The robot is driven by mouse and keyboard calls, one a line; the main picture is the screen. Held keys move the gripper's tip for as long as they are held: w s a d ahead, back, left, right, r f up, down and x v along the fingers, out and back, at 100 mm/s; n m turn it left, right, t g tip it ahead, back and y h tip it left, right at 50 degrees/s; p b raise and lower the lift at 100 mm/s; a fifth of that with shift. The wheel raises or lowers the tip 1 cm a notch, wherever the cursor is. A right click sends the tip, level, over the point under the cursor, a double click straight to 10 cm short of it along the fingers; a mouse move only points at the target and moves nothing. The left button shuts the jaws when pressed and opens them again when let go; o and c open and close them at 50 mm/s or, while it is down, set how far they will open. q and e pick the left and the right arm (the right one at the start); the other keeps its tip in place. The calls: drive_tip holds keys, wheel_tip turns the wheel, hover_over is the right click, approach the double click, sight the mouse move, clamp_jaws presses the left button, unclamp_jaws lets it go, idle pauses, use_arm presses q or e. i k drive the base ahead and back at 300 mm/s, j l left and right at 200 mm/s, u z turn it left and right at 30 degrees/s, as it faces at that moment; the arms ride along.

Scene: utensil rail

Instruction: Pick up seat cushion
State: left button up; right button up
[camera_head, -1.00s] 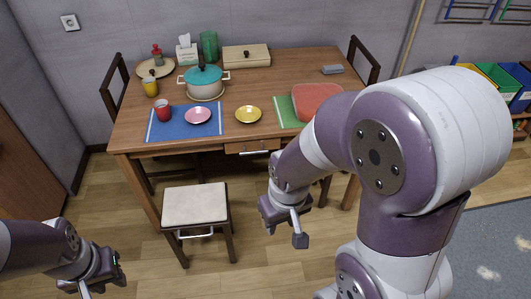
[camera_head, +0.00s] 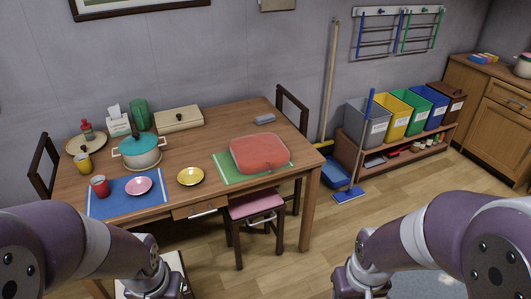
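The red seat cushion (camera_head: 260,152) is a thick, rounded square lying flat at the right end of the wooden table, over a green placemat (camera_head: 228,171) that shows around it. Nothing is touching it from my arms. A stool with a bare pink seat (camera_head: 254,205) stands partly under the table, just below the cushion in view. My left arm comes in at the lower left and my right arm at the lower right. Both wrists reach the bottom edge, and the fingers of both grippers are out of the picture.
The table (camera_head: 200,130) also holds a teal-lidded pot (camera_head: 138,150), a blue placemat (camera_head: 112,204), pink and yellow plates, cups and a wooden box (camera_head: 179,119). Chairs stand at both ends. A broom (camera_head: 330,80), mop and colored bins (camera_head: 397,117) are to the right.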

sight(264, 152)
drive_tip(key=i+l, duration=0.3)
drive_tip(key=i, duration=0.2)
drive_tip(key=i+l+u, duration=0.1)
drive_tip(key=i+l, duration=0.15)
drive_tip(key=i, duration=0.25)
drive_tip(key=i+l, duration=0.3)
drive_tip(key=i, duration=0.2)
drive_tip(key=i+l+u, duration=0.1)
drive_tip(key=i+l, duration=0.2)
drive_tip(key=i, duration=0.15)
